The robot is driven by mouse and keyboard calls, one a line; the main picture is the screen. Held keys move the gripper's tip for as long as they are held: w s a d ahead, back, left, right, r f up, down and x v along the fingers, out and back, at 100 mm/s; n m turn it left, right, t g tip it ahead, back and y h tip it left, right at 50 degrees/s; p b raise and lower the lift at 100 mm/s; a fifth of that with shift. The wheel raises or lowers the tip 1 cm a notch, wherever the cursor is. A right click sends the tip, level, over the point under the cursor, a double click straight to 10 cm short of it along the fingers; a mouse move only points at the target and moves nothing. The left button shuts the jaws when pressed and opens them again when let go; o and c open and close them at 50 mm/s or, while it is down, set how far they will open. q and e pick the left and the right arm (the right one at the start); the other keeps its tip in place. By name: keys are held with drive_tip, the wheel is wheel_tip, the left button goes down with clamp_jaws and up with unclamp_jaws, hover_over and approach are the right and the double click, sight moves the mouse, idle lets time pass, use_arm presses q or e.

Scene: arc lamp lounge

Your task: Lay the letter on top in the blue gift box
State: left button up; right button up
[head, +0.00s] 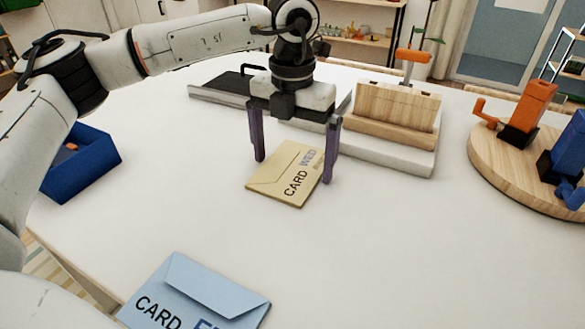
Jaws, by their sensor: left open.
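A cream envelope (286,177) marked CARD lies on the white table, in the middle of the head view. My left gripper (293,170) is open above it, pointing down, with one purple finger on either side of the envelope. I cannot tell whether the fingers touch it. A light blue envelope (199,293) marked CARD lies at the near edge of the view, partly cut off. The blue box (91,171) stands open at the left, partly hidden by my left arm. A small orange thing shows inside it. My right gripper is out of view.
Behind the gripper are a dark tray (219,92) and a wooden block (397,107) on a white slab (403,152). A round wooden board (491,167) at the right bears orange and blue objects. The table's right front (420,260) is clear.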

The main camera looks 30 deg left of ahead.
use_arm(q)
drive_tip(key=c, duration=1)
drive_tip(key=shift+r, duration=0.15)
